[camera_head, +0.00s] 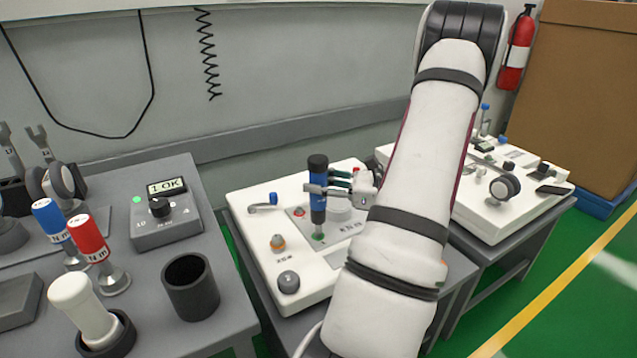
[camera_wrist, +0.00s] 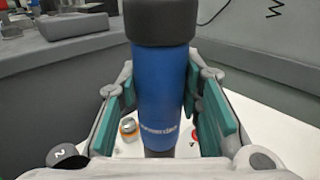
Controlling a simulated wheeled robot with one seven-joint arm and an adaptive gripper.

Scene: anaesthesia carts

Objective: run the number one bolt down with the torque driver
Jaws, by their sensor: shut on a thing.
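The torque driver (camera_head: 318,205), a blue cylinder with a black top, stands upright over the white cart top (camera_head: 258,232). My gripper (camera_head: 322,189) is shut on its body from the right side. In the wrist view the driver (camera_wrist: 160,80) sits between the green-lined fingers. The driver's lower end is down at a green spot (camera_head: 318,237) on the cart top. The number one bolt cannot be made out; the driver may cover it. The controller box (camera_head: 168,228) shows "1 OK" on its display (camera_head: 166,186), with a green light lit.
An orange-banded knob (camera_head: 278,243), a grey knob (camera_head: 288,282) and a blue-tipped lever (camera_head: 264,202) are near the driver. The left bench (camera_head: 225,318) holds a red tool (camera_head: 88,237), a blue tool (camera_head: 50,219) and an empty dark cup (camera_head: 190,287). A second cart (camera_head: 505,222) stands right.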

